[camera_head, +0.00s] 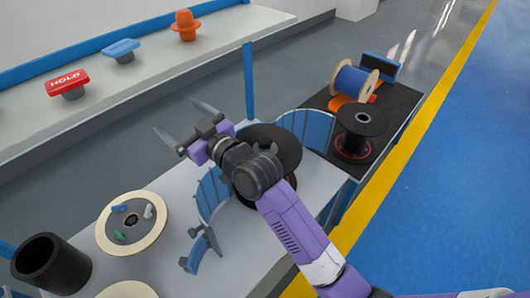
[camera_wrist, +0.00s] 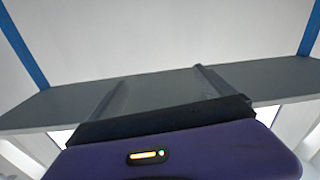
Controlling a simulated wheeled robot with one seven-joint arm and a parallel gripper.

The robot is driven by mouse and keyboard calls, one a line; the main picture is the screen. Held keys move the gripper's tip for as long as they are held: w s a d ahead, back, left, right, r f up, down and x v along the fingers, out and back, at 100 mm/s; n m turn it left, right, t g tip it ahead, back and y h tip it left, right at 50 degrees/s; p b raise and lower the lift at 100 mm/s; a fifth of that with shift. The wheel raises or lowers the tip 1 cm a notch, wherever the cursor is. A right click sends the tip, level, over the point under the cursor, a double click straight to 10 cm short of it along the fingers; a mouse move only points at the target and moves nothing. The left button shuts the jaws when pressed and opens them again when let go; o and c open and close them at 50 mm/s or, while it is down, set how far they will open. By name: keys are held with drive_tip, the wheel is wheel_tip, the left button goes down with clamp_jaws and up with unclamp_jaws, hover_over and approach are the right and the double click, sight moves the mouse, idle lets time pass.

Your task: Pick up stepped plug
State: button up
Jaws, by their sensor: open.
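An orange stepped piece with a wide brim and a narrower top (camera_head: 185,20), which looks like the stepped plug, stands upright on the far end of the long pale shelf (camera_head: 140,72). My gripper (camera_head: 175,114) is open and empty in the head view, over the near table and on the near side of the shelf, well apart from the plug. In the wrist view its two fingers (camera_wrist: 160,74) are spread, with a grey shelf edge beyond them and nothing between them. The plug does not show in the wrist view.
On the same shelf stand a blue-topped piece (camera_head: 121,50) and a red HOLD piece (camera_head: 69,83). The near table holds a black cylinder (camera_head: 50,262), a cream-rimmed disc (camera_head: 150,229) and a dark reel (camera_head: 278,147). Spools (camera_head: 354,82) stand at right. A blue post (camera_head: 249,82) rises near my gripper.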

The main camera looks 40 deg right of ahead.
drive_tip(key=w+d+f+n+g+b, duration=0.2)
drive_tip(key=w+d+f+n+g, duration=0.1)
drive_tip(key=w+d+n+g, duration=0.45)
drive_tip(key=n+g+h, duration=0.1)
drive_tip(key=n+g, duration=0.8)
drive_tip(key=g, duration=0.2)
hover_over(264, 140)
drive_tip(key=f, duration=0.8)
drive_tip(key=shift+s+f, duration=0.15)
drive_tip(key=shift+s, duration=0.1)
drive_tip(key=shift+w+f, duration=0.2)
drive_tip(key=shift+f, duration=3.75)
drive_tip(key=c, duration=1.7)
drive_tip(key=shift+r, duration=0.15)
drive_tip(key=shift+c, duration=0.2)
